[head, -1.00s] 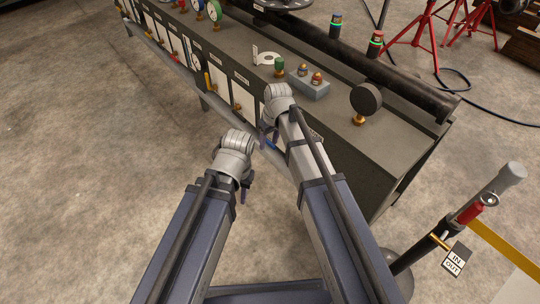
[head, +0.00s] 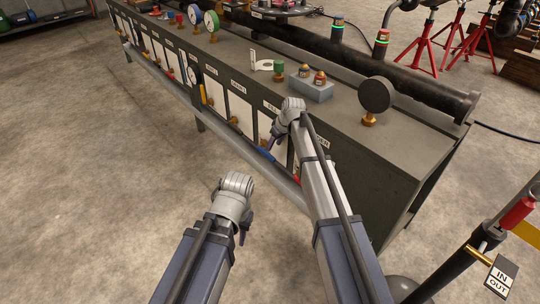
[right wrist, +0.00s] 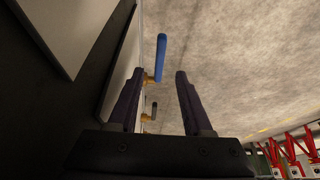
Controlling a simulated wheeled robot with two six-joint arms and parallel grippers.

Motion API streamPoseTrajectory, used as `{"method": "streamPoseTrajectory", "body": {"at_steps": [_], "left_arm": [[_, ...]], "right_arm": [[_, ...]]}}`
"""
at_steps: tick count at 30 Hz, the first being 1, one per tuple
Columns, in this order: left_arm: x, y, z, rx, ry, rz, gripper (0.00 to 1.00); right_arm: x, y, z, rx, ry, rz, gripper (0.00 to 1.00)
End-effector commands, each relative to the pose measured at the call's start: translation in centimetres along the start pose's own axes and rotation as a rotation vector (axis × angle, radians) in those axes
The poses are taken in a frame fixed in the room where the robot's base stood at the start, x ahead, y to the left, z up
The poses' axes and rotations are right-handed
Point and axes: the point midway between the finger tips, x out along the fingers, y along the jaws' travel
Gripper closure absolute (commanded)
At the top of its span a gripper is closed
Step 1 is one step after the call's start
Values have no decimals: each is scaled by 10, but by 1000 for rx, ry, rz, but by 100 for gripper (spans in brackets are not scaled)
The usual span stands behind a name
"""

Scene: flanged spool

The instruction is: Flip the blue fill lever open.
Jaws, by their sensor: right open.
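The blue fill lever (head: 267,154) shows as a small blue bar at the front of the grey bench panel in the head view, just left of my right arm. In the right wrist view the blue lever (right wrist: 161,58) is a long bar on a brass fitting. It lies ahead of and between my right gripper's (right wrist: 159,73) fingers in the picture, closer to the left finger. That gripper is open; contact with the lever cannot be told. My left gripper (head: 245,222) hangs over the floor away from the bench; its fingers are mostly hidden.
The bench (head: 350,145) carries gauges, a blue-grey block (head: 311,89) and a black round gauge (head: 377,95). A rail runs along its front. A second lever (right wrist: 154,111) sits near the right gripper. A post with an IN/OUT sign (head: 501,277) stands at right. Floor at left is clear.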

Motion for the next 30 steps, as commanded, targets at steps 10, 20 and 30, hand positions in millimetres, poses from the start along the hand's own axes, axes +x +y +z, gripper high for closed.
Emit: {"method": "streamPoseTrajectory", "body": {"at_steps": [10,20,30], "left_arm": [[34,4,-2,4,2,3,65],[69,8,-4,-3,2,4,65],[70,8,-4,-5,2,4,65]], "right_arm": [[36,0,2,0,-1,0,50],[74,0,1,0,-1,0,50],[76,0,0,1,-1,0,50]]}}
